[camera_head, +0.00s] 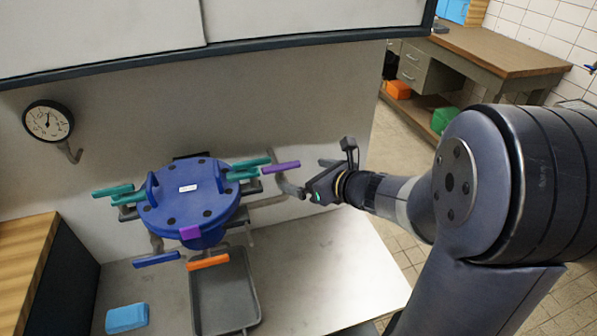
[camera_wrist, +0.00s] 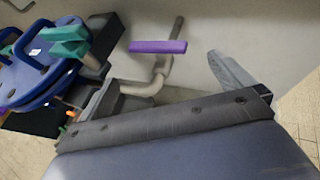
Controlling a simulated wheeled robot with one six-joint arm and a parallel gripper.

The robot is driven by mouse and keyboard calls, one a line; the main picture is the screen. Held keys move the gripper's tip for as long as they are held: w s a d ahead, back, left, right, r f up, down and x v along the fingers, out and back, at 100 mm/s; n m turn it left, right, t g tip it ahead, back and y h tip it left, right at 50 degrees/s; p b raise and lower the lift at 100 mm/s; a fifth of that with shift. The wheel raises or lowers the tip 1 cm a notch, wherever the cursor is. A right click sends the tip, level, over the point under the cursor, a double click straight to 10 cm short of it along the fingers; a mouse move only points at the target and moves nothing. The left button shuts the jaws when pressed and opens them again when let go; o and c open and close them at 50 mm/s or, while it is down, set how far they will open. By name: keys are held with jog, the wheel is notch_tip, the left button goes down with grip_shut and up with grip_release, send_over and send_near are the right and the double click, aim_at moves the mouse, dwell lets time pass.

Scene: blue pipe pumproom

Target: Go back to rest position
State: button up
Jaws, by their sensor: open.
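My gripper (camera_head: 312,180) is in the middle of the head view, right of the blue round valve body (camera_head: 190,205). Its jaws are open, and I see nothing held between them. A purple handle (camera_head: 281,167) on a grey bent pipe (camera_head: 291,187) is just left of the fingertips. In the wrist view the purple handle (camera_wrist: 158,46) lies ahead of my open gripper (camera_wrist: 165,85), apart from it. The blue body with a teal handle (camera_wrist: 68,42) is at the upper left there.
Teal handles (camera_head: 122,194), a blue handle (camera_head: 157,259) and an orange handle (camera_head: 208,262) surround the body. A grey tray (camera_head: 224,292) and a light-blue block (camera_head: 127,318) lie below. A gauge (camera_head: 48,121) is on the wall. A wooden desk (camera_head: 490,50) stands behind right.

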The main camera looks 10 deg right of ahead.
aim_at(282, 167)
jog(key=shift+s+d, duration=0.15)
jog(key=shift+s, duration=0.1)
jog(key=x, duration=1)
jog(key=shift+w+a+f, duration=0.1)
jog(key=shift+a+f, duration=0.05)
jog(key=shift+a, duration=0.1)
jog(key=shift+w+a+p, duration=0.1)
jog(key=shift+w+p, duration=0.15)
jog(key=shift+p, duration=0.05)
jog(key=shift+n+g+p, duration=0.3)
jog(key=shift+p, duration=0.05)
jog(key=shift+y, duration=0.3)
jog(key=shift+s+f+b, duration=0.15)
jog(key=shift+f+b, duration=0.05)
jog(key=shift+b, duration=0.65)
